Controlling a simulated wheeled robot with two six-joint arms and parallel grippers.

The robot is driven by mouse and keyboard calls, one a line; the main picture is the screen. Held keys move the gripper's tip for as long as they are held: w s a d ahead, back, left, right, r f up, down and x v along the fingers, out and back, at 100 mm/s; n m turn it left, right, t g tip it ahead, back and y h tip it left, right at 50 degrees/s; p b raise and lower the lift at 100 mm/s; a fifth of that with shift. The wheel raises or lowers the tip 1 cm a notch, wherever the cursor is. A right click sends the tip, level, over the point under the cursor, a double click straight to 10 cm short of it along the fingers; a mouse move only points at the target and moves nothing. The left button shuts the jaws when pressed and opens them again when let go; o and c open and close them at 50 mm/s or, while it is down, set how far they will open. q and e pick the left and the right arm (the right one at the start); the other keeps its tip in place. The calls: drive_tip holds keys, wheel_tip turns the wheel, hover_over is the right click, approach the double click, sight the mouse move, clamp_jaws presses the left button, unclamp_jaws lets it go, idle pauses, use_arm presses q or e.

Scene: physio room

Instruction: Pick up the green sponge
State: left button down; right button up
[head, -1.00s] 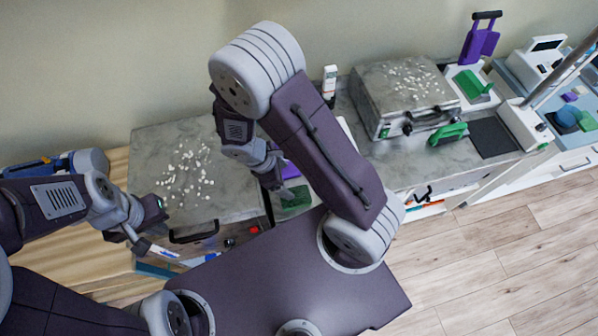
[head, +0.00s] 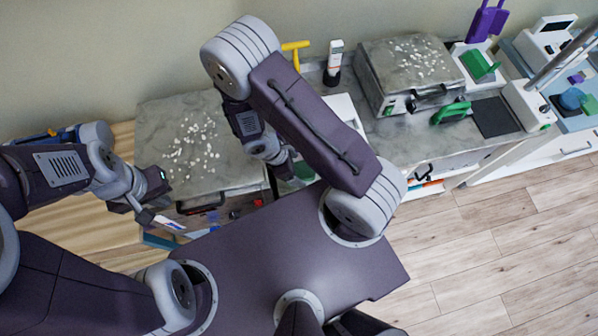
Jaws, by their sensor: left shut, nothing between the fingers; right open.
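I cannot single out the green sponge for certain. A green block (head: 589,104) lies by a blue round thing in the tray at the far right edge. A flat green piece (head: 302,172) shows beside my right gripper, partly hidden by my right arm. My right gripper (head: 285,168) is open, pointing down just right of the near grey-topped box; its fingertips are partly hidden. My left gripper (head: 147,213) is shut and empty at the left front corner of that box.
The grey-topped box (head: 195,150) carries white crumbs, as does a second one (head: 410,65) farther right. A green-handled tool (head: 450,112) lies near a black mat (head: 495,116). A green pad (head: 478,65) sits on a white device. Floor at right is clear.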

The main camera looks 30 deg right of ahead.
drive_tip(key=shift+w+d+f, duration=0.1)
drive_tip(key=shift+d+f, duration=0.3)
drive_tip(key=shift+f, duration=0.3)
drive_tip(key=shift+a, duration=0.1)
drive_tip(key=shift+f+b, duration=0.25)
drive_tip(key=shift+b, duration=0.15)
drive_tip(key=c, duration=1.4)
